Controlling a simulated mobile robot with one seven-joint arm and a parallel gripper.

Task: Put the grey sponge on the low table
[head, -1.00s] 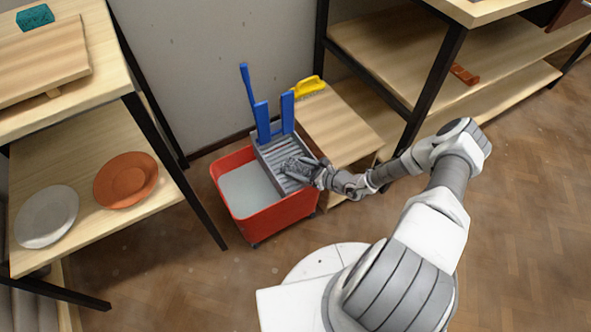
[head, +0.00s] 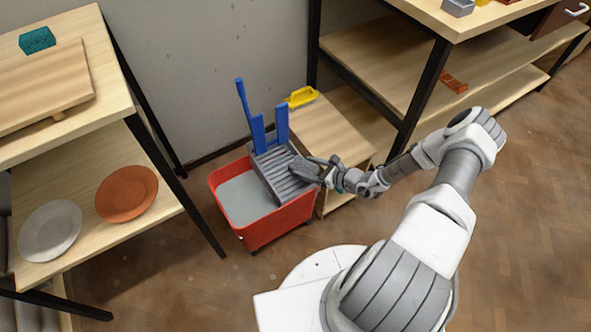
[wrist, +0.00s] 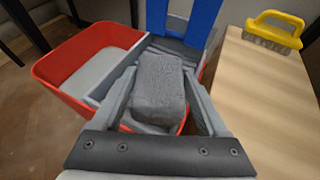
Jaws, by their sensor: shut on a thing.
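My gripper (head: 314,170) is shut on the grey sponge (wrist: 157,88), which sits between its two fingers in the wrist view. In the head view the sponge (head: 303,169) is a small grey shape at the right edge of the grey wringer (head: 278,178). The sponge is over the wringer and bucket in the wrist view; whether it touches the wringer I cannot tell. The low table (head: 330,128) is light wood and stands just right of the bucket, and it fills the right side of the wrist view (wrist: 262,95).
A red bucket (head: 266,228) carries the wringer with blue uprights (head: 258,134). A yellow brush (head: 302,97) lies at the low table's back; its front is bare. A black-legged shelf (head: 428,98) rises close to the right. Plates lie on the left shelf (head: 150,215).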

